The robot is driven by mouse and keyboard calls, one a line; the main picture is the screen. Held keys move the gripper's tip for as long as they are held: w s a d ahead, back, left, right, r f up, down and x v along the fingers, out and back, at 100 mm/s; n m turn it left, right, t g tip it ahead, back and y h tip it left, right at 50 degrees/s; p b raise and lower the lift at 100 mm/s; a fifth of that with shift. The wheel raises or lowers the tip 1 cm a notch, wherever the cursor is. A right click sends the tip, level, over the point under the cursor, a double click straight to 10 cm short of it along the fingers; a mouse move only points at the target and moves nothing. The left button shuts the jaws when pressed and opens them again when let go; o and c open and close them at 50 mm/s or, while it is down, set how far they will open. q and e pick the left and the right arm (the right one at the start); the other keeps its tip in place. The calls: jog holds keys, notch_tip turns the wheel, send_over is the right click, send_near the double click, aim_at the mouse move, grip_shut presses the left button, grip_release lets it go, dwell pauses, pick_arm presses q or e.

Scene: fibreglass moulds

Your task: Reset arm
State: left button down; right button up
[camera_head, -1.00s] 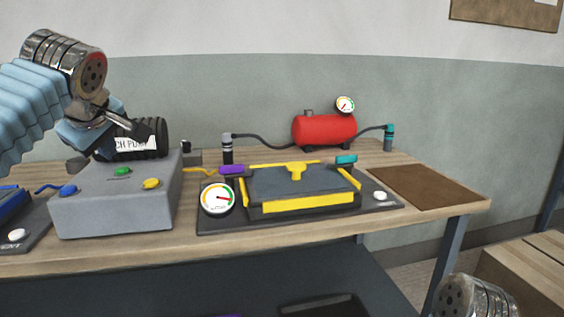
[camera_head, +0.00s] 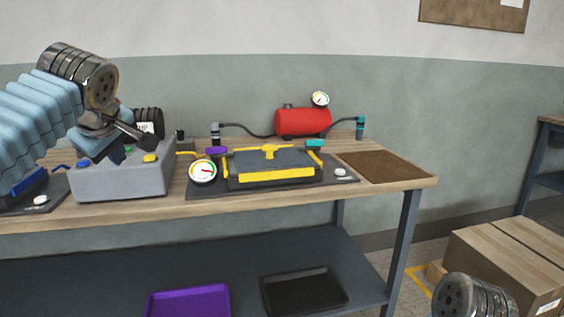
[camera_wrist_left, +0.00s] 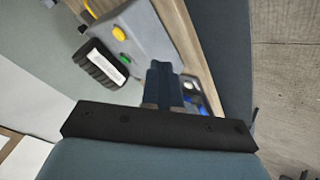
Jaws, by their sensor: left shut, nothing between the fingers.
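My left gripper (camera_head: 116,154) hangs from my left arm above the grey pump box (camera_head: 125,184), at the left of the head view. Its blue fingers are shut with nothing between them. In the left wrist view the closed fingers (camera_wrist_left: 163,82) point towards the grey box (camera_wrist_left: 148,32) and appear in front of it. I cannot tell whether they touch it. Only a metal joint of my right arm shows, at the bottom right of the head view; my right gripper is out of view.
The bench holds a black mould with yellow edging (camera_head: 270,172), a gauge (camera_head: 202,171), a red tank (camera_head: 303,121) and a brown mat (camera_head: 385,168). A purple tray (camera_head: 188,301) and black tray (camera_head: 304,290) lie on the shelf. Cardboard boxes (camera_head: 505,265) stand at right.

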pick_arm(q)
jog(key=w+d+f+m+g+h, duration=0.1)
jog(key=w+d+f+m, duration=0.2)
jog(key=f, duration=0.6)
jog(key=w+d+f+m+g+h, duration=0.1)
jog(key=w+d+f+m+h, duration=0.3)
jog(key=f, duration=0.6)
jog(key=w+d+f+y, duration=0.1)
jog(key=w+d+f, duration=0.1)
jog(key=d+f, duration=0.5)
notch_tip(320, 180, down, 16)
jog(key=s+d+r+m+g+h, duration=0.1)
jog(key=s+d+m+g+h, duration=0.1)
jog(key=s, duration=0.1)
jog(key=s+d+f+m+g+h, duration=0.1)
jog(key=s+d+f, duration=0.1)
jog(key=s+f, duration=1.1)
jog(key=s+d+f+m+g+h, duration=0.1)
jog(key=s+d+f+g, duration=0.1)
jog(key=s+f, duration=1.1)
jog(key=shift+s+d+f+m+g, duration=0.3)
jog(key=shift+s+d+f, duration=0.1)
jog(key=shift+s, duration=0.1)
